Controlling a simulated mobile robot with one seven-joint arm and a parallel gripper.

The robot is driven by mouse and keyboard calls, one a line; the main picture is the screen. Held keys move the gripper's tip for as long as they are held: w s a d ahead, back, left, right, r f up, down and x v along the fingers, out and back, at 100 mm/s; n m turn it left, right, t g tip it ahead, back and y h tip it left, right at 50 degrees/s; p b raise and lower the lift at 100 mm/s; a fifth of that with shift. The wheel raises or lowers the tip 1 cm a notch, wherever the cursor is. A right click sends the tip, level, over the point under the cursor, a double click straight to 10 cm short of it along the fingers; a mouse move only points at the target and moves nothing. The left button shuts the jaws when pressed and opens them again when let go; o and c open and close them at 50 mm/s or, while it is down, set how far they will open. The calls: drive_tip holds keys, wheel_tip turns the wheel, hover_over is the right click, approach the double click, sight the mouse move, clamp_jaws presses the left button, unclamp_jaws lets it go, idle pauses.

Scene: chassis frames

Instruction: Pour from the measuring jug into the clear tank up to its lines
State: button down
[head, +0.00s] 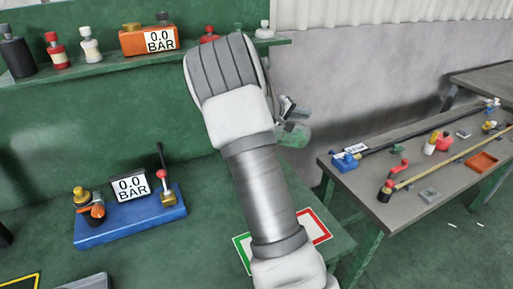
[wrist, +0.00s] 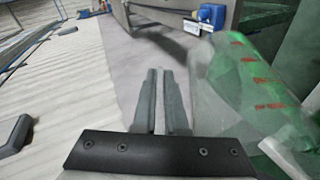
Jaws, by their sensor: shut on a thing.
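My gripper (head: 287,108) is up in front of the wall, partly hidden behind my own arm. In the wrist view its two fingers (wrist: 164,100) are close together. A see-through, green-tinted vessel with red marks, which I take for the measuring jug (wrist: 255,85), is close beside the fingers at the right. The handle between the fingers is not clear to see. The jug also shows in the head view as a pale green clear shape (head: 294,135) just below my gripper. Its tilt and its level of liquid are hard to tell. I cannot make out the clear tank.
A blue block with a 0.0 BAR gauge (head: 130,215) stands on the green bench. A red-and-green outlined sheet (head: 318,228) lies partly under my arm. A shelf (head: 90,70) with bottles is at upper left. A grey table (head: 445,175) with rods and fittings stands right.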

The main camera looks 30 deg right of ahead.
drive_tip(key=shift+s+d+r+m+y+p, duration=0.1)
drive_tip(key=shift+s+d+m+y+p, duration=0.1)
drive_tip(key=shift+d+y+p, duration=0.35)
drive_tip(key=shift+s+d+m+y+p, duration=0.2)
drive_tip(key=shift+d+y+p, duration=0.2)
drive_tip(key=shift+y, duration=0.25)
drive_tip(key=shift+s+d+f+t+y, duration=0.15)
drive_tip(key=shift+f+y, duration=0.1)
drive_tip(key=shift+f, duration=0.35)
drive_tip(key=shift+d+f+t+y, duration=0.15)
drive_tip(key=shift+f+y, duration=0.1)
drive_tip(key=shift+f, duration=0.35)
drive_tip(key=shift+w+a+f, duration=0.1)
drive_tip(key=shift+w+f, duration=0.1)
drive_tip(key=shift+f, duration=0.25)
drive_tip(key=shift+s+d+f+y+p, duration=0.15)
drive_tip(key=shift+d+f+y+p, duration=0.15)
drive_tip(key=shift+f+y+p, duration=0.35)
drive_tip(key=shift+f, duration=0.1)
drive_tip(key=shift+m, duration=0.3)
